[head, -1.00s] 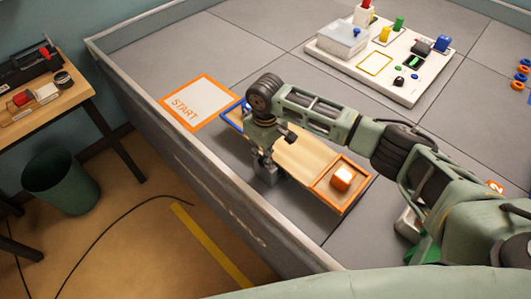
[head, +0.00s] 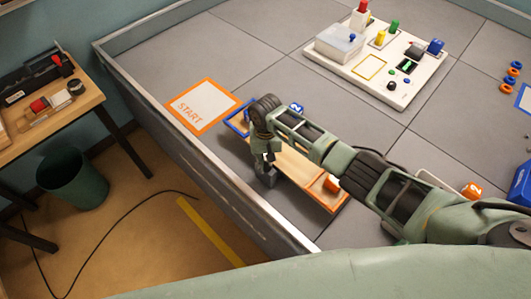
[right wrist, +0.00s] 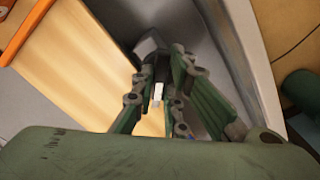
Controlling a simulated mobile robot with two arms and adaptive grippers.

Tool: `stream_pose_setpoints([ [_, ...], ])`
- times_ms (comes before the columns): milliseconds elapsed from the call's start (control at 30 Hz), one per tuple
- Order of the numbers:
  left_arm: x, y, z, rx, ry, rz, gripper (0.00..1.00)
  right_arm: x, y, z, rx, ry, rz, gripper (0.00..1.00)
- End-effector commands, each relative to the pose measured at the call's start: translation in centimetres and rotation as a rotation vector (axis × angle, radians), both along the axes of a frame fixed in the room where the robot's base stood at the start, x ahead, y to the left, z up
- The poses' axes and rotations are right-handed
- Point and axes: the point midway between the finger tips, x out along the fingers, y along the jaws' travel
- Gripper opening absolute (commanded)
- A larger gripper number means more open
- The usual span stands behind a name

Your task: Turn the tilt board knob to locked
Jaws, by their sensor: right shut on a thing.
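The tilt board (head: 294,167) is a wooden plank with a blue-framed end (head: 237,121) at the left and an orange-framed end at the right. My right gripper (head: 266,163) points down at the board's near long side, above a grey block (head: 268,180). In the right wrist view its fingers (right wrist: 157,100) are closed around a small pale piece (right wrist: 158,91), apparently the knob. The knob's setting and any marks are hidden. My left gripper is out of view.
The field wall (head: 190,145) runs close beside the gripper. A START square (head: 203,106) lies left of the board. A white panel (head: 385,60) with coloured blocks stands at the back. Blue and orange rings (head: 512,72) lie at the far right.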

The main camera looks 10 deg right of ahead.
Motion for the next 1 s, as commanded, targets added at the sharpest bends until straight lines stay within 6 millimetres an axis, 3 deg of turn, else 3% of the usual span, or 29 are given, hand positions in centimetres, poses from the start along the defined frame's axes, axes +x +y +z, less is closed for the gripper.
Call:
stream_pose_setpoints([
  [33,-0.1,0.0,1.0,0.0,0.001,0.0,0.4,-0.1,0.1,0.5,0.001,0.003,-0.047,0.0],
  [400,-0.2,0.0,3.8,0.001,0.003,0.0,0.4,-0.1,0.1,0.3,0.001,0.003,-0.397,0.0],
  [1000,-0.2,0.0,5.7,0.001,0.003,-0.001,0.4,0.1,0.0,0.1,-0.001,-0.002,-0.794,0.0],
])
